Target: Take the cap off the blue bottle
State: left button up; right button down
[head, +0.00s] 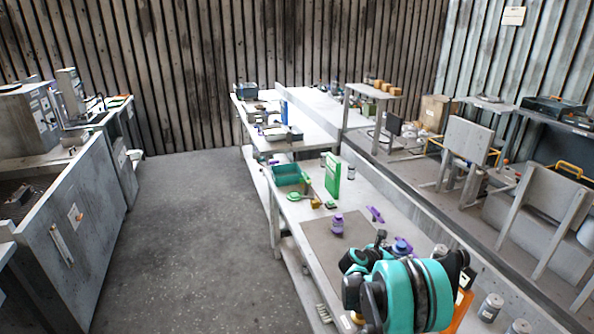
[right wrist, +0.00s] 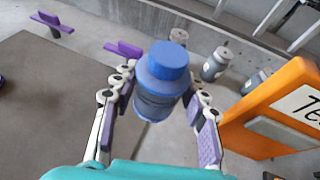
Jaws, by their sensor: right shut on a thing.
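The blue bottle (right wrist: 156,106) stands between the fingers of my right gripper (right wrist: 158,98) in the right wrist view, its blue cap (right wrist: 168,60) on top and pointing away from my palm. The right gripper is shut on the bottle's body, below the cap. In the head view the blue bottle (head: 402,246) shows only in part, just beyond my teal right wrist, which hides most of the right gripper. I cannot tell whether the bottle's base touches the bench. My left gripper is in neither view.
An orange box (right wrist: 270,108) stands close to the right of the gripper. Grey bottles (right wrist: 217,64) and purple pieces (right wrist: 124,49) lie beyond. In the head view, a purple bottle (head: 337,224) stands on the dark mat (head: 322,240), and a green panel (head: 332,176) stands farther back.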

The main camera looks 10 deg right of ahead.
jog(key=s+a+r+n+t+y, duration=0.1)
jog(key=a+r+n+t+y, duration=0.15)
jog(key=a, duration=0.75)
jog(key=s+a+r+n+t+y, duration=0.2)
jog(key=a+r+n+t, duration=0.1)
jog(key=a, duration=0.8)
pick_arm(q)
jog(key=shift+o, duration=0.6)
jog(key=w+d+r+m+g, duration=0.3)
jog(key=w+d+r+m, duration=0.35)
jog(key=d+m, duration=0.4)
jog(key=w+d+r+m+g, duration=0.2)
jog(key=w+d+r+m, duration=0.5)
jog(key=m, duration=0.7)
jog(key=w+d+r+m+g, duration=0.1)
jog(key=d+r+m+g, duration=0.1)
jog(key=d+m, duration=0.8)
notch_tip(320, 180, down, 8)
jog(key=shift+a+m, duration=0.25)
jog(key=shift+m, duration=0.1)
pick_arm(e)
jog(key=s+a+r+n+t+y, duration=0.1)
jog(key=s+a+n+y, duration=0.3)
jog(key=a, duration=0.7)
jog(key=s+a+r+n+t+y, duration=0.2)
jog(key=s+a+n+y, duration=0.3)
jog(key=s+a, duration=0.3)
jog(key=shift+a+r, duration=0.55)
jog(key=shift+a, duration=1.4)
